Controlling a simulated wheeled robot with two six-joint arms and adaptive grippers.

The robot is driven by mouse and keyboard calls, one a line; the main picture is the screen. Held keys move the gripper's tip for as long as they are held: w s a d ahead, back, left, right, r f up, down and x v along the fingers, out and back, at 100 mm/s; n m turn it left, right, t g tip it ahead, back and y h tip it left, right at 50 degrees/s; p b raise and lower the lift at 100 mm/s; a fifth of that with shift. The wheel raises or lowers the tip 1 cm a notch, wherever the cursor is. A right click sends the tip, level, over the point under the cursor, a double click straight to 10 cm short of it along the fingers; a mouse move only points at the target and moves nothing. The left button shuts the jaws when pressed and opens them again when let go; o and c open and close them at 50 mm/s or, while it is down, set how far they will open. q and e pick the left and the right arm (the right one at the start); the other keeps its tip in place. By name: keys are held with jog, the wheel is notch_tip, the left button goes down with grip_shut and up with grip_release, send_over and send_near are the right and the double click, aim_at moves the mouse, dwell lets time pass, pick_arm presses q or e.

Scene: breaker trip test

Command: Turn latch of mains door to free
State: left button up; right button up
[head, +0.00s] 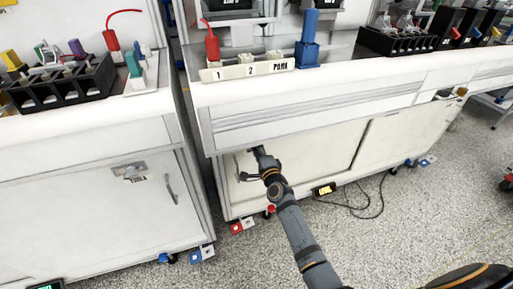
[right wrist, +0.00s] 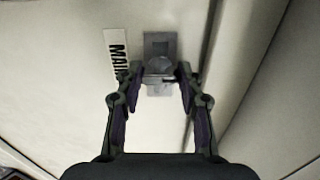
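The mains door (head: 310,160) is a pale panel low on the right bench. My right gripper (head: 258,155) reaches its left end, and my own arm covers part of it. In the right wrist view, the metal latch (right wrist: 160,66) is a grey plate with a raised knob and crossbar. It is beside a label (right wrist: 115,55) that begins "MAI". The right gripper's fingers (right wrist: 160,74) are apart, one on each side of the latch's crossbar; a slim gap seems to show on each side. The latch is too small to read in the head view. My left gripper is not in view.
A left cabinet door (head: 90,215) has its own metal plate (head: 130,171) and handle (head: 171,188). A black cable (head: 350,208) and a lit device (head: 324,189) lie on the floor at the bench. The bench top overhangs the door. The speckled floor in front is mostly clear.

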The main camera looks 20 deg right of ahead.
jog(key=o, duration=0.5)
jog(key=shift+c, duration=0.2)
jog(key=s, duration=1.2)
jog(key=shift+d, duration=0.2)
